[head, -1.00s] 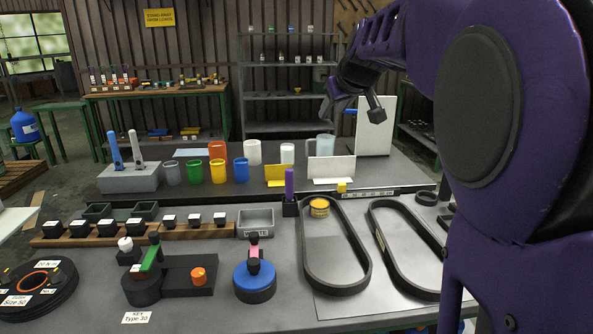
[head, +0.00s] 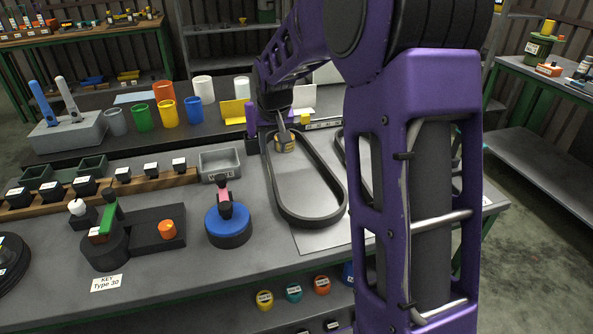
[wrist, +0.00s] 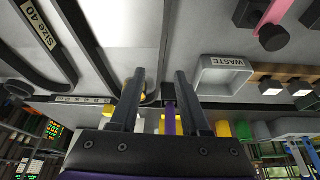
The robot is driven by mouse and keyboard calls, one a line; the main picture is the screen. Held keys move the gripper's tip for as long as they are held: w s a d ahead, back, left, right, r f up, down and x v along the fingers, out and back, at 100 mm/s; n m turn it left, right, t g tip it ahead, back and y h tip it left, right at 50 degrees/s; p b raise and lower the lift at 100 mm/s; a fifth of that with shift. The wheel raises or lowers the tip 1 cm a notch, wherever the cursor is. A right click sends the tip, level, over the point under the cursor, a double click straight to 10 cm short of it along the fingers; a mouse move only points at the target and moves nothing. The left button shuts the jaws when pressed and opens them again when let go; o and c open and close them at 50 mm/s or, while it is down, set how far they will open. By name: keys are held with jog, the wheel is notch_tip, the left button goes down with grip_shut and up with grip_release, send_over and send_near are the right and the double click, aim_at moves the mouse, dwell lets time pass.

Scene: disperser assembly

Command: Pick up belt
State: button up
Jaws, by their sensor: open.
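A black oval belt (head: 310,221) lies flat on the worktable, right of the middle in the head view. Part of its band (wrist: 164,40) also shows in the wrist view. A second black belt (head: 341,150) lies to its right, mostly hidden behind my arm. My gripper (head: 282,130) is over the far end of the first belt, near a yellow cylinder (head: 285,143) inside the loop. In the wrist view its two fingers (wrist: 159,76) are apart with nothing held between them. The exact height above the belt is hard to tell.
A purple upright piece (head: 251,119) stands just left of the belt's far end. A grey waste bin (head: 220,163) and a blue round base (head: 228,226) are further left. Coloured cups (head: 168,113) stand on the raised back shelf. Some table in front of the belt is clear.

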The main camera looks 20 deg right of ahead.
send_over(271, 168)
jog(key=s, duration=0.3)
jog(key=f, duration=0.4)
jog(key=shift+w+d+f, duration=0.1)
jog(key=shift+w+f, duration=0.05)
jog(key=shift+w, duration=0.1)
jog(key=b+x, duration=0.1)
jog(key=x, duration=0.4)
jog(key=shift+f, duration=0.15)
grip_shut()
dwell(0.4)
